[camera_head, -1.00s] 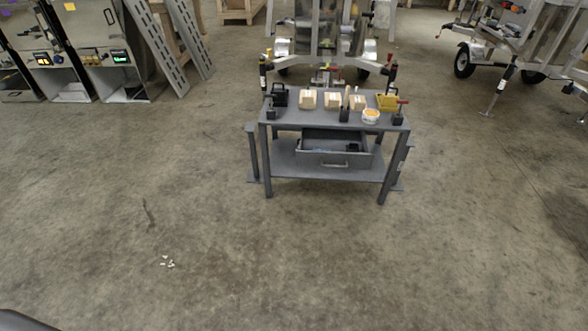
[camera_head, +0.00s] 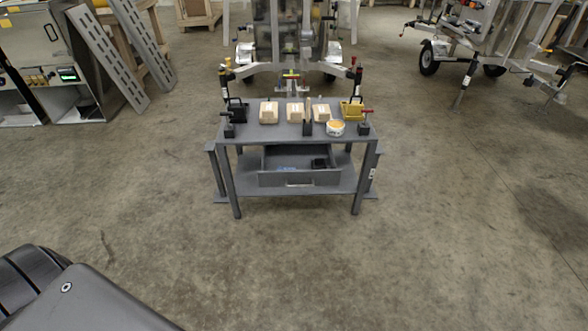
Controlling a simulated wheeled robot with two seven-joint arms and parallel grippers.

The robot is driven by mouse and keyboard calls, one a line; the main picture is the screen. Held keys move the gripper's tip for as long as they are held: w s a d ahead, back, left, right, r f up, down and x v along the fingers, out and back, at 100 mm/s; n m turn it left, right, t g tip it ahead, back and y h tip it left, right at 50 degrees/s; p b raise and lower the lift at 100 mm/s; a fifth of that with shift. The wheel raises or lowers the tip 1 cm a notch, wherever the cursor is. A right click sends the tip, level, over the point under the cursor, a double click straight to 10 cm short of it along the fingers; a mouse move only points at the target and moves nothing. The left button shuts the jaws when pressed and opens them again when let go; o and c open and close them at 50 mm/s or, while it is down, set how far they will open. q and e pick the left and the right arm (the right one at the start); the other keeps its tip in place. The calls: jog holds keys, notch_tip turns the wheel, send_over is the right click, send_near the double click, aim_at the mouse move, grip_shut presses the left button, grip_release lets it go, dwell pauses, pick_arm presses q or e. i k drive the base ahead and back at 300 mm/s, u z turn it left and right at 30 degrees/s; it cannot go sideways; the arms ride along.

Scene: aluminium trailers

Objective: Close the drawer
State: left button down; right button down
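A grey metal drawer (camera_head: 299,178) sits under the top of a grey work table (camera_head: 268,142) in the middle of the view. It is pulled open toward me, with its inside showing. Its front has a pale handle (camera_head: 300,184). A dark item (camera_head: 320,163) and something blue lie in the drawer. The table is some way off across the floor. Neither gripper shows; only a dark part of my own body is at the lower left, well apart from the drawer.
Wooden blocks (camera_head: 268,112), clamps, a tape roll (camera_head: 336,128) and a yellow box (camera_head: 352,108) stand on the tabletop. Trailers (camera_head: 490,40) stand behind and at the right. Metal cabinets (camera_head: 40,60) are at the left. The concrete floor before the table is clear.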

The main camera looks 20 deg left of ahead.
aim_at(299, 156)
jog(key=z, duration=0.15)
jog(key=i, duration=0.85)
jog(key=u, duration=0.65)
jog(key=i, duration=0.55)
jog(key=u, duration=0.5)
